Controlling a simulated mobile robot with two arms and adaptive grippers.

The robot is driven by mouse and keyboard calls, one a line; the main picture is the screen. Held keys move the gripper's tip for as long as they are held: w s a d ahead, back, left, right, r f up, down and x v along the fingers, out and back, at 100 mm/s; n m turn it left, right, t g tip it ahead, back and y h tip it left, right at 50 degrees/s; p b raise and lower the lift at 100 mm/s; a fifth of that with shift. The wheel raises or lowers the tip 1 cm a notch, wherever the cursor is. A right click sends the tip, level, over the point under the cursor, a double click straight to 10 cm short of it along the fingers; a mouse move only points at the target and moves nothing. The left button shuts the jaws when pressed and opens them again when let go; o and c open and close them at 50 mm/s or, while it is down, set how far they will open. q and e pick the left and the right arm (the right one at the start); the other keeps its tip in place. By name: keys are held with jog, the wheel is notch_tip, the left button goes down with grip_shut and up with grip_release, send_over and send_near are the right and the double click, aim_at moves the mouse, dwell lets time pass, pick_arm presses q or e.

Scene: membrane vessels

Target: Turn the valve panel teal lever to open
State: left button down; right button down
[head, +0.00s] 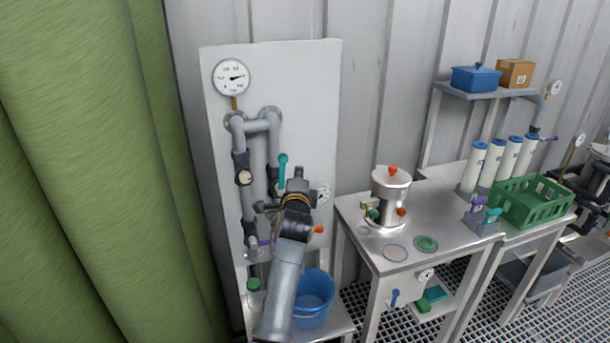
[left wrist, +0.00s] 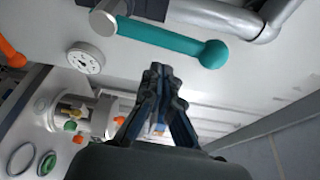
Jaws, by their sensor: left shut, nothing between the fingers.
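The valve panel (head: 300,80) is a pale upright board with grey pipes and a gauge. Its teal lever (head: 282,172) points up in the head view, with a rounded knob at its top end. In the left wrist view the teal lever (left wrist: 170,38) crosses the upper middle, its knob at the right and its round pivot at the left. My left gripper (head: 297,200) is in front of the panel, just below the lever in the head view. In the left wrist view my left gripper (left wrist: 157,72) is shut and empty, apart from the lever. My right gripper is not in view.
An orange knob (head: 319,229) and a small gauge (head: 323,194) sit on the panel's right side. A purple lever (head: 265,242) is low on the pipes. A blue bucket (head: 313,298) stands below. A steel table (head: 445,262) with a metal vessel (head: 390,190) is at right.

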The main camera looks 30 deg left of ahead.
aim_at(284, 175)
pick_arm(q)
jog(key=shift+s+a+r+p, duration=0.15)
jog(key=shift+s+a, duration=0.2)
jog(key=shift+s, duration=0.15)
jog(key=shift+s+a+r+p, duration=0.1)
jog(key=shift+s+a+p, duration=0.05)
jog(key=shift+s+a, duration=0.3)
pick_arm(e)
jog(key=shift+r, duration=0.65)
pick_arm(q)
jog(key=shift+d, duration=0.1)
jog(key=shift+s+a+n, duration=0.4)
jog(key=shift+s+n, duration=0.1)
jog(key=shift+n, duration=0.2)
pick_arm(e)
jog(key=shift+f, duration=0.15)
pick_arm(q)
jog(key=shift+t, duration=0.3)
jog(key=shift+a, duration=0.1)
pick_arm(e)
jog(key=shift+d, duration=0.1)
